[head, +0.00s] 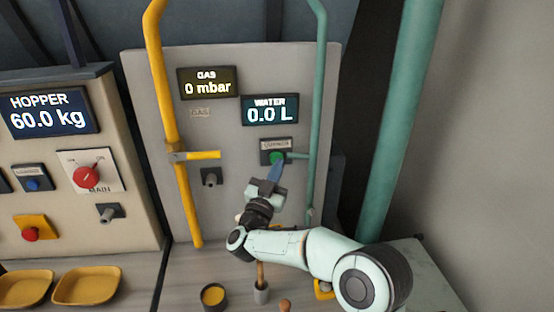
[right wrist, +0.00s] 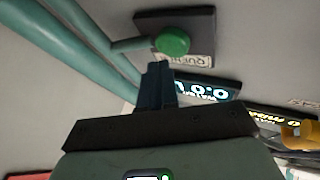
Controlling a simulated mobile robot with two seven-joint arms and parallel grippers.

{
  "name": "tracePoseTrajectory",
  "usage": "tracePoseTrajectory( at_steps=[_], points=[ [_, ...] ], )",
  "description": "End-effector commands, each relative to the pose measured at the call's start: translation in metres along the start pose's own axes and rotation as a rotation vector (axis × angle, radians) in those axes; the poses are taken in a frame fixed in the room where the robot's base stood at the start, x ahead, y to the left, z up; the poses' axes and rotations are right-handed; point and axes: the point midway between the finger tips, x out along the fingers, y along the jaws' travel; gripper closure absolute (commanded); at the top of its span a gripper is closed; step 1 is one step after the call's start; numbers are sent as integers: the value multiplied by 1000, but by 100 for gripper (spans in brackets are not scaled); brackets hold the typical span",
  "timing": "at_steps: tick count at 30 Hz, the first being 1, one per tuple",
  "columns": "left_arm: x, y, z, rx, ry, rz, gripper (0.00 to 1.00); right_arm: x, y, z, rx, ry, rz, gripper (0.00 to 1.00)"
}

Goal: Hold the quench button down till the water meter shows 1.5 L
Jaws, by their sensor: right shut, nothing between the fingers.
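The quench button (head: 278,157) is a round green button on a dark plate, under a label, on the grey panel; it also shows in the right wrist view (right wrist: 172,41). The water meter (head: 270,110) above it reads 0.0 L. My right gripper (head: 275,168) is shut and empty, its blue fingertips just below the button. In the right wrist view the fingertips (right wrist: 159,66) end close to the button's edge; I cannot tell whether they touch it. My left gripper is not in view.
A gas meter (head: 208,83) reads 0 mbar. A yellow pipe (head: 172,120) with a handle (head: 205,155) and a green pipe (head: 314,110) flank the button area. A hopper console (head: 60,165) stands left. Yellow trays (head: 88,286) and a small cup (head: 213,297) sit on the bench.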

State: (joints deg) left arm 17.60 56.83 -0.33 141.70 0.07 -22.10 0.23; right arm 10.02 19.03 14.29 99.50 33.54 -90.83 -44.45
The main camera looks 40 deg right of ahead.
Motion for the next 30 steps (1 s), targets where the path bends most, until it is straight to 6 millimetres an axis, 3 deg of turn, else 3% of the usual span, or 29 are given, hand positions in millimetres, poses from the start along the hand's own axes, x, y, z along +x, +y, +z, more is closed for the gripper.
tracePoseTrajectory(
  at_steps=[30],
  points=[
    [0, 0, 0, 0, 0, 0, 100, 7, -4, 4, -1, 0, 0, 100]
  ],
)
